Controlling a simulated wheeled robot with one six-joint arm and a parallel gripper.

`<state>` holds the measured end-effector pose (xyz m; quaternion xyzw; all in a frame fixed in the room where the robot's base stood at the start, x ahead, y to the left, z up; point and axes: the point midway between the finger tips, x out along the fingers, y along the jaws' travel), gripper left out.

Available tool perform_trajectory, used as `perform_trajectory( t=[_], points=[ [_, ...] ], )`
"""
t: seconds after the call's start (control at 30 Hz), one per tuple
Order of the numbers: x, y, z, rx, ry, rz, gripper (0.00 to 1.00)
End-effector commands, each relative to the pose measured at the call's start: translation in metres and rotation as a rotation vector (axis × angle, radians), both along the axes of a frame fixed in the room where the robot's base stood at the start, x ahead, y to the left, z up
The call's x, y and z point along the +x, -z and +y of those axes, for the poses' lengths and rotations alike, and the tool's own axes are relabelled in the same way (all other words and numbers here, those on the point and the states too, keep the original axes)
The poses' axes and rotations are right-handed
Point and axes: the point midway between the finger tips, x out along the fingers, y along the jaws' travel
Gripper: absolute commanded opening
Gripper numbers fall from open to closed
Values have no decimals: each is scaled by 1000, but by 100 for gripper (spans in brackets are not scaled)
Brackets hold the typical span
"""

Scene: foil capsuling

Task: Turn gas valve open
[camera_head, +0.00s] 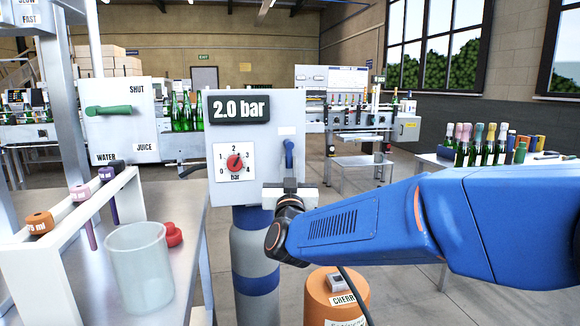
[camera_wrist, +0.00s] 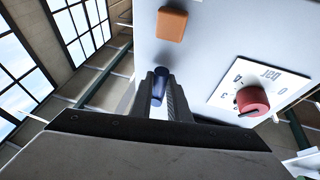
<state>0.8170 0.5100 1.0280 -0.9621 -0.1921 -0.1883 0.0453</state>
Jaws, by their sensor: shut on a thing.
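The gas valve is a blue lever (camera_head: 289,150) on the right side of the front of a grey panel box (camera_head: 222,190). In the head view the lever's visible part stands about upright. My gripper (camera_head: 290,184) reaches in from the right, in front of the panel. The wrist view shows the blue lever end (camera_wrist: 160,84) between the dark fingers (camera_wrist: 161,98), and my gripper is shut on it. The fingers hide part of the lever. The display (camera_head: 239,108) reads 2.0 bar. The red dial knob (camera_head: 235,162) points near the upper middle of its scale.
An orange block (camera_wrist: 171,24) sits on the panel close to my fingers. A gas cylinder (camera_head: 255,262) stands below the panel. An orange drum (camera_head: 318,300) is under my arm. A bench with a glass beaker (camera_head: 138,268) and a white rack (camera_head: 38,282) is at left.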

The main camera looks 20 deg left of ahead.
Motion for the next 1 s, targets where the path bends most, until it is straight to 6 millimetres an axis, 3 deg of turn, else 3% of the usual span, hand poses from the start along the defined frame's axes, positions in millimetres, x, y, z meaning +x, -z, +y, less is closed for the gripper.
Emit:
perform_trajectory(
  t=[0.3,0.33,0.4,0.77,1.0],
  points=[
    [0,1,0,0,0,1,0],
    [0,1,0,0,-1,1,23],
    [0,1,0,0,-1,1,34],
    [-3,1,-1,0,-1,0,34],
    [-32,14,-12,-1,-3,0,34]
  ],
)
